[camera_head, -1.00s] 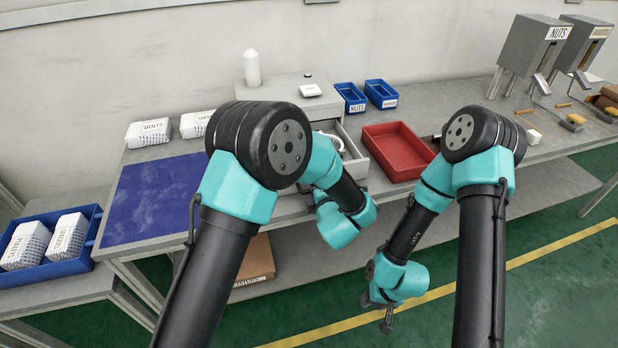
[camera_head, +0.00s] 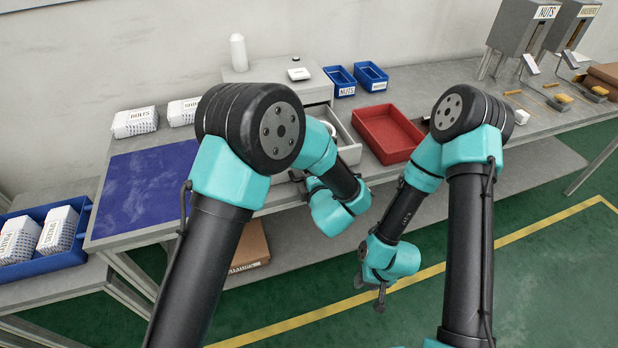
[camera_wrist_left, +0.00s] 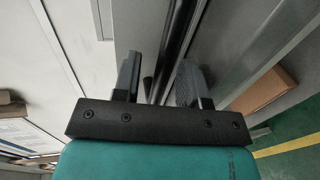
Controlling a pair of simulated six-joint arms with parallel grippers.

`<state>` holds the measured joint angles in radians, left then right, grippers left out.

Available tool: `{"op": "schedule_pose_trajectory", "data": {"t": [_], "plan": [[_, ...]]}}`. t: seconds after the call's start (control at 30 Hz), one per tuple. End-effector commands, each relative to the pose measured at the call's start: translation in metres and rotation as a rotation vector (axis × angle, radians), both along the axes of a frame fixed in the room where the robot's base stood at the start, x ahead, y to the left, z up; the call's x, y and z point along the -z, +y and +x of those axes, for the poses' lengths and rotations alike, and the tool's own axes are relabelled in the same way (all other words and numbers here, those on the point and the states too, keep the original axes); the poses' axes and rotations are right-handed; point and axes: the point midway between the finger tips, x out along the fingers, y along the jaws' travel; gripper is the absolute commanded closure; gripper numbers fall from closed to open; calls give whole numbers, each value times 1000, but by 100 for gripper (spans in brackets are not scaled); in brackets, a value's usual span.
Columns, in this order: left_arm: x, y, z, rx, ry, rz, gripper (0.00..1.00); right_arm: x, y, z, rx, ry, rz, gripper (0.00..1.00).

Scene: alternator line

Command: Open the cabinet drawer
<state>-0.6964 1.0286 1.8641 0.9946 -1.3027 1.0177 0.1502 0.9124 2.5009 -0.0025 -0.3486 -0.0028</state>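The grey cabinet (camera_head: 270,77) stands on the bench against the wall. Its drawer (camera_head: 349,149) is pulled out toward me, with a white rounded item partly visible inside. My left forearm and wrist hide most of the drawer front and handle. In the left wrist view my left gripper (camera_wrist_left: 158,80) has its fingers apart; a dark bar (camera_wrist_left: 176,40) runs through the gap, with no clear contact on both sides. I cannot tell whether that bar is the handle. My right gripper (camera_head: 369,291) hangs in front of the bench, fingers apart and empty.
A red tray (camera_head: 411,147) lies right of the drawer, with two blue bins (camera_head: 340,90) behind it. A white bottle (camera_head: 238,52) stands at the cabinet. A blue mat (camera_head: 148,195) covers the bench at left. A cardboard box (camera_head: 251,247) sits below.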

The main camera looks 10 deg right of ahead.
Motion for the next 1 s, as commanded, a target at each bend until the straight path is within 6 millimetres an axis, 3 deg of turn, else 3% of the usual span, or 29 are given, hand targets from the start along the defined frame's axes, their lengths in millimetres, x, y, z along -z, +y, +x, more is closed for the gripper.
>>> {"op": "schedule_pose_trajectory", "data": {"t": [0.23,0.4,0.5,0.53,0.6,0.63,1.0], "plan": [[-9,0,0,0,-1,-1,61,0,0,0,0,0,0,57],[-32,0,0,-1,-4,-2,61,0,0,0,0,0,0,57],[-39,1,-12,2,-4,1,36,0,0,0,0,0,0,57],[-40,1,-18,2,-5,2,36,0,0,0,0,0,0,57],[-41,3,-32,3,-6,2,46,0,0,0,0,0,0,57],[-42,4,-37,2,-7,1,61,0,0,0,0,0,0,57],[-47,14,-108,2,-3,1,61,0,0,0,0,0,0,57]]}}
